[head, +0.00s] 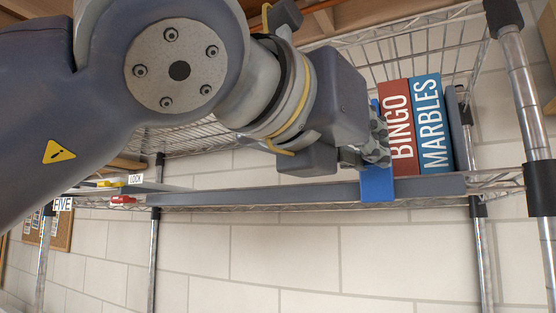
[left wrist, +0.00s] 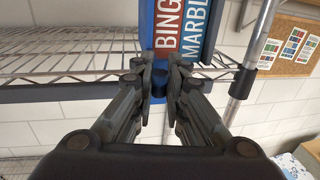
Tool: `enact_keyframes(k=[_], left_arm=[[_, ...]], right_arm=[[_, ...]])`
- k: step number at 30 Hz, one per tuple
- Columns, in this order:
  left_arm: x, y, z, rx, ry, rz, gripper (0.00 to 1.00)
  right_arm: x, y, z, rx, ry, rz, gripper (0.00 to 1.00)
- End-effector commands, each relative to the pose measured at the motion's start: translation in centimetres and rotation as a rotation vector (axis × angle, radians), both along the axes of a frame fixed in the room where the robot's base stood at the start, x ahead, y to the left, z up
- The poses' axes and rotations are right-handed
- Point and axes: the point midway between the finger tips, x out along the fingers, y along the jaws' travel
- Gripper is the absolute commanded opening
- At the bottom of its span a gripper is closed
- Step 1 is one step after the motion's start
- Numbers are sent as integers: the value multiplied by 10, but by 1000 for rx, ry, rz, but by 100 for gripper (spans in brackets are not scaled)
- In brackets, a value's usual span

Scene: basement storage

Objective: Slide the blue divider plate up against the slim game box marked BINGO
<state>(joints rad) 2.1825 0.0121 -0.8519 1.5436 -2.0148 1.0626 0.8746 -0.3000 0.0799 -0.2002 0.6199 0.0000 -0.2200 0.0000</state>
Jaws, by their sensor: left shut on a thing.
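The slim red game box marked BINGO (head: 398,150) stands upright on the wire shelf; it also shows in the left wrist view (left wrist: 166,32). The blue divider plate (head: 377,185) is just left of BINGO, its lower front part hanging over the shelf's front rail. It also shows in the left wrist view, between the fingertips (left wrist: 158,86). I cannot tell whether plate and box touch. My left gripper (head: 376,150) is shut on the divider plate and hides its middle. My right gripper is not in view.
A blue MARBLES box (head: 432,128) stands right against BINGO, with a grey upright plate (head: 459,130) beyond it. A grey rail (head: 270,195) runs along the shelf front. Metal posts (head: 525,90) flank the shelf. Small red and yellow items (head: 122,199) lie at far left.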

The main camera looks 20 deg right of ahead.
Motion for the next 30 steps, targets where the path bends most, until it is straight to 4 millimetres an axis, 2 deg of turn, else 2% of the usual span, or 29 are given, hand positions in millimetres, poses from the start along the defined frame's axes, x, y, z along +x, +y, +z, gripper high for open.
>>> enact_keyframes(k=[1, 2, 4, 17, 20, 30], left_arm=[[0, 0, 1, -1, 0, -1, 0], [0, 0, 1, -1, 0, -1, 17], [0, 0, 1, -1, 0, -1, 33], [-3, 6, 1, -1, 0, 0, 33], [-8, 17, 1, -2, 0, 1, 33], [-43, 79, 1, -2, -2, 1, 33]], right_arm=[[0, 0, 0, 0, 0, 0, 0], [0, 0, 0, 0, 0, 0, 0], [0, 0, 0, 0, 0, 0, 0], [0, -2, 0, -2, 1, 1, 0], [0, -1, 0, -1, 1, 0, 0], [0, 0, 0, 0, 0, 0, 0]])
